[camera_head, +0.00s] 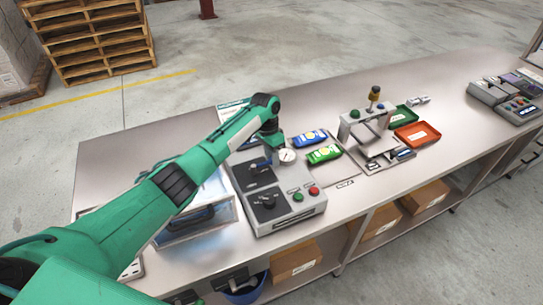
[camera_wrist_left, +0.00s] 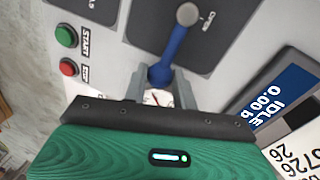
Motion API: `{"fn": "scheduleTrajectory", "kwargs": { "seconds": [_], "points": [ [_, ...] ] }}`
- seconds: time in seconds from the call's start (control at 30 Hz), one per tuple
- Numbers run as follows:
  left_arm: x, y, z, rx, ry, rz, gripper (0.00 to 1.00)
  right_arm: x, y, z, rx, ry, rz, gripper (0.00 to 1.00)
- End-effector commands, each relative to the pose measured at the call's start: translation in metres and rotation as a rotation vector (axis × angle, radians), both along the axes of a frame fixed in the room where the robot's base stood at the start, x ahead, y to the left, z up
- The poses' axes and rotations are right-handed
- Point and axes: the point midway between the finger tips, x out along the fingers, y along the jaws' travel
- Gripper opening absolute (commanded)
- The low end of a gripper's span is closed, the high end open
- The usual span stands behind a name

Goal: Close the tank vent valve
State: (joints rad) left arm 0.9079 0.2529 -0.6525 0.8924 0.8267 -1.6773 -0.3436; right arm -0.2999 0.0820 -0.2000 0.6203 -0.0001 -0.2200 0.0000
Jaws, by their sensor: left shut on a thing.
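The grey control panel (camera_head: 283,220) stands on the bench with black plates, a black knob (camera_head: 268,201) and a green and a red button. My left gripper (camera_head: 271,143) is over the panel's back part, beside a white round gauge (camera_head: 287,156). In the left wrist view, its two grey fingers (camera_wrist_left: 159,84) are shut on the end of a blue lever (camera_wrist_left: 174,46), which I take as the vent valve's handle. The lever runs to a grey round pivot (camera_wrist_left: 187,14) on a black plate with partly readable lettering. The valve's own name label is not readable. My right gripper is out of view.
A clear box (camera_head: 200,222) stands left of the panel, under my arm. Blue and green packets (camera_head: 324,154), a grey press-like device (camera_head: 364,129) and green and red trays (camera_head: 417,134) are to the right. The bench front between panel and device is clear.

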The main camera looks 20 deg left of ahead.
Motion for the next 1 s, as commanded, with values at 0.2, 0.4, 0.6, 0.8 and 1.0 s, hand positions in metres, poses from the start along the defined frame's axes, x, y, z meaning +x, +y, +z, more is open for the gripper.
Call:
{"fn": "scheduleTrajectory", "kwargs": {
  "seconds": [0.2, 0.4, 0.6, 0.8, 1.0],
  "points": [
    [-0.001, -0.001, -0.001, -0.001, 0.002, -0.003, 0.00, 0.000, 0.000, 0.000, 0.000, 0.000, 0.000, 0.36],
    [-0.001, -0.001, -0.001, -0.001, 0.002, -0.003, 0.49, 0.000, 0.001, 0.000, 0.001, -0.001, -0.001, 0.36],
    [0.000, -0.001, 0.000, 0.000, 0.001, -0.001, 0.49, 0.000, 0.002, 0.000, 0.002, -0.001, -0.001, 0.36],
    [0.002, 0.001, 0.009, -0.001, -0.001, -0.001, 0.49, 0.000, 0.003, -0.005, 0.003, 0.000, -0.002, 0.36],
    [0.007, 0.006, 0.045, -0.001, -0.005, -0.002, 0.49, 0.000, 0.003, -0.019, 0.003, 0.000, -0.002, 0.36]
  ]
}}
